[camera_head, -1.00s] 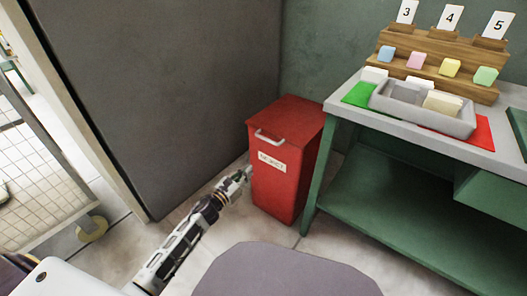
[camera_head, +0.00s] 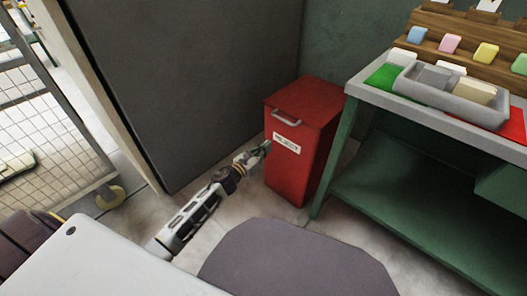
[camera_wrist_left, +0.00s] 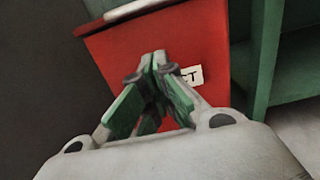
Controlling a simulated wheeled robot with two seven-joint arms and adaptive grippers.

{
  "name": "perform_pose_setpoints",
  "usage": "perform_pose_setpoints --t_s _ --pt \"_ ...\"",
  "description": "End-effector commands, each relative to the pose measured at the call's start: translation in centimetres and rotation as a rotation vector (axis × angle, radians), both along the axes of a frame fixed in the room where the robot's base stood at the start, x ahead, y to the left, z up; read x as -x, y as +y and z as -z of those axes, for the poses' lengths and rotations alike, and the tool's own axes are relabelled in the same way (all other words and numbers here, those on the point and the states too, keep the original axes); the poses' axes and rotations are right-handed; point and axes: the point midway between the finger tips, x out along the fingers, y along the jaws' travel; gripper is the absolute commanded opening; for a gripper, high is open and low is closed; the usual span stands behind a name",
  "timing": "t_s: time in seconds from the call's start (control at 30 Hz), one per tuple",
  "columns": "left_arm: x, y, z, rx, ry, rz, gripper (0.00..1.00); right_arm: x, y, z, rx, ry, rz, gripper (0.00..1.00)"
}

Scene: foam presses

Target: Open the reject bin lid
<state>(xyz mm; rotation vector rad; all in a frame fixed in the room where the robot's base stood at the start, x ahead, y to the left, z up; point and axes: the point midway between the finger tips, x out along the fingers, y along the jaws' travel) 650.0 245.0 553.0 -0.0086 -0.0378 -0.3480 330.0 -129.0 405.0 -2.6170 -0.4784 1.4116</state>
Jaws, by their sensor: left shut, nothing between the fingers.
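The red reject bin (camera_head: 296,165) stands on the floor beside the green workbench, with a white REJECT label (camera_head: 286,144) on its front. Its lid (camera_head: 308,100) is down, and a pale bar handle (camera_head: 287,118) sits at the lid's front edge. My left gripper (camera_head: 264,147) is shut and empty, in front of the bin's left front edge, below the handle. In the left wrist view the closed fingertips (camera_wrist_left: 154,60) point at the red front and hide part of the label; the handle (camera_wrist_left: 138,9) shows above them. I cannot tell whether they touch the bin. My right gripper is not visible.
The green workbench (camera_head: 349,125) stands right of the bin, carrying a grey tray (camera_head: 440,97) with blocks, green and red mats, and a wooden rack. A dark grey panel (camera_head: 190,90) stands left of the bin. A grey rounded shape (camera_head: 300,262) lies in front.

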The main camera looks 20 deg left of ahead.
Motion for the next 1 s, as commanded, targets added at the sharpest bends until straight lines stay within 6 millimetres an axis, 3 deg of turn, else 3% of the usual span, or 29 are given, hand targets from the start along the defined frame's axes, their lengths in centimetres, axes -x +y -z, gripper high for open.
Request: perform_pose_setpoints --t_s 1.0 --pt "-7.1 -2.5 -0.8 -0.003 -0.001 0.0 0.0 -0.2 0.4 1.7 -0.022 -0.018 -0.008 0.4"
